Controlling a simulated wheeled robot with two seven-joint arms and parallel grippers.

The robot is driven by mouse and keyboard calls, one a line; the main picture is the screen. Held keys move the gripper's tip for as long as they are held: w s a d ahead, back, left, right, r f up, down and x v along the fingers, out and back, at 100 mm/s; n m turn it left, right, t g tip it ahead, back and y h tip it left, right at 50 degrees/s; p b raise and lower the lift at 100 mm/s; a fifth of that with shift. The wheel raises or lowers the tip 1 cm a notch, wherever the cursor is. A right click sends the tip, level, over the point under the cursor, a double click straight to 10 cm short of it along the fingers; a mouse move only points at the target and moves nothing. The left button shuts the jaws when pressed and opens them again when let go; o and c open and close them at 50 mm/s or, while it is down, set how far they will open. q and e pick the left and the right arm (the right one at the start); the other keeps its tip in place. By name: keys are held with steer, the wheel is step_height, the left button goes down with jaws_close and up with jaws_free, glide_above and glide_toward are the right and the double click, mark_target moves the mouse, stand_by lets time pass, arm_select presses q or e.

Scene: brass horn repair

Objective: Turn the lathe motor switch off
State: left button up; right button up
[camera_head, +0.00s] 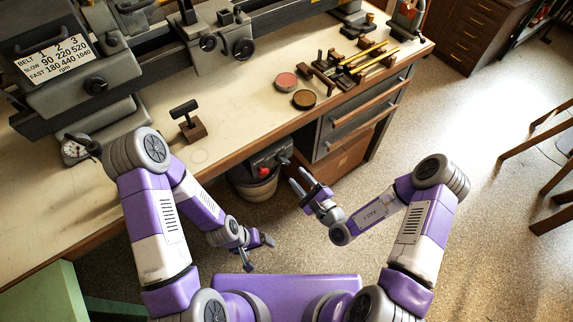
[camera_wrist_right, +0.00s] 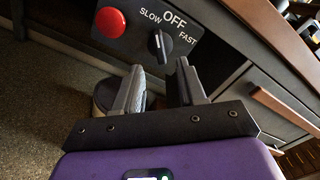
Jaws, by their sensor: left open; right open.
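The lathe motor switch is a dark box (camera_head: 268,158) under the bench's front edge. In the right wrist view its panel shows a red button (camera_wrist_right: 110,22) and a black rotary knob (camera_wrist_right: 160,45), with SLOW, OFF and FAST lettered around it. The knob's white mark appears to point toward SLOW. My right gripper (camera_head: 298,178) is open in front of the box; in its wrist view the fingers (camera_wrist_right: 159,68) stand apart just short of the knob, roughly in line with it, holding nothing. My left gripper (camera_head: 259,254) is open and empty, low and nearer my base.
A bucket (camera_head: 256,186) stands on the floor below the switch box. Drawers (camera_head: 355,125) adjoin the box on the right. The lathe (camera_head: 120,65) stands on the bench (camera_head: 235,135), with several tools and two round tins on top.

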mark_target(286, 164)
steer(key=b+x, duration=0.2)
steer(key=x, duration=0.5)
steer(key=shift+w+a, duration=0.1)
jaws_close()
